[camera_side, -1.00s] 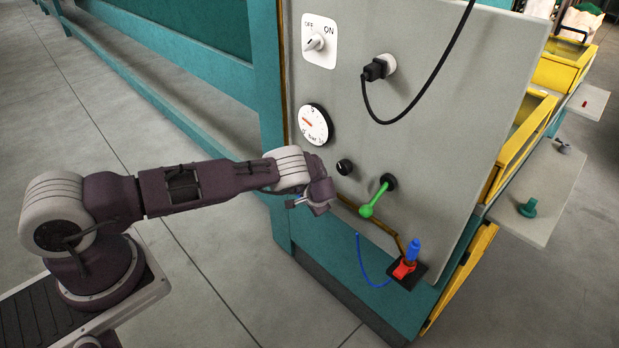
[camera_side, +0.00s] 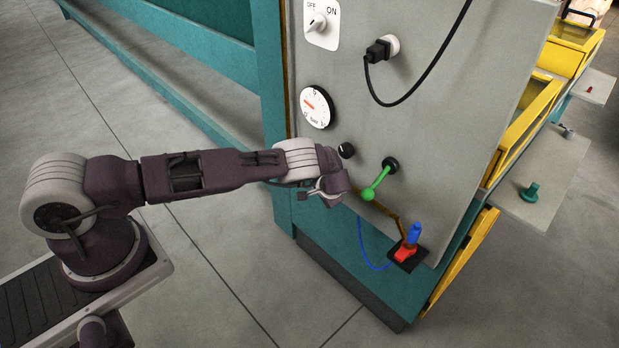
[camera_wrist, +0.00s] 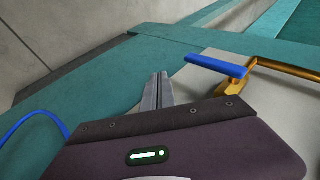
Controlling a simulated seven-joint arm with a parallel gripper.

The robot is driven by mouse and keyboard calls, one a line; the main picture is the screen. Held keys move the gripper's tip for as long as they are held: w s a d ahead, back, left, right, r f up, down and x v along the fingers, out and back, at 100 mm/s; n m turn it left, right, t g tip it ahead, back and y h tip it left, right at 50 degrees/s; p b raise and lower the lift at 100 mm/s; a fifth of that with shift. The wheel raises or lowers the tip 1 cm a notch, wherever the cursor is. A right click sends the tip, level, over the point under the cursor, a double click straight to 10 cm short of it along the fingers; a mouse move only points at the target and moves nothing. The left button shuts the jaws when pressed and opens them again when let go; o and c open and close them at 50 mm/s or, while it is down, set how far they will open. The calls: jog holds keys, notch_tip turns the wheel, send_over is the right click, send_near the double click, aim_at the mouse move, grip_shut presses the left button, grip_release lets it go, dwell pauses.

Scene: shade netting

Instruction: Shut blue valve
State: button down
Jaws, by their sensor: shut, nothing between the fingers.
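The blue valve's lever (camera_wrist: 217,66) shows in the wrist view, lying nearly level on a brass pipe (camera_wrist: 295,68) in front of the pale panel. My gripper's fingers (camera_wrist: 160,88) are shut and empty, to the left of and below the lever in that view, with a visible gap between them. In the side view my gripper (camera_side: 306,195) is low at the panel's left edge. I cannot make out the blue lever there; my wrist covers that end of the brass pipe.
The grey panel (camera_side: 440,110) carries a gauge (camera_side: 315,107), a black knob (camera_side: 347,150), a green lever (camera_side: 375,184) and a plug with a black cable (camera_side: 381,50). A blue-and-red fitting (camera_side: 410,244) sits lower right. A blue hose (camera_side: 363,252) hangs below the pipe.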

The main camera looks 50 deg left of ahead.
jog(key=s+d, duration=0.2)
jog(key=d, duration=0.7)
jog(key=shift+s+r, duration=0.25)
jog(key=shift+s, duration=0.15)
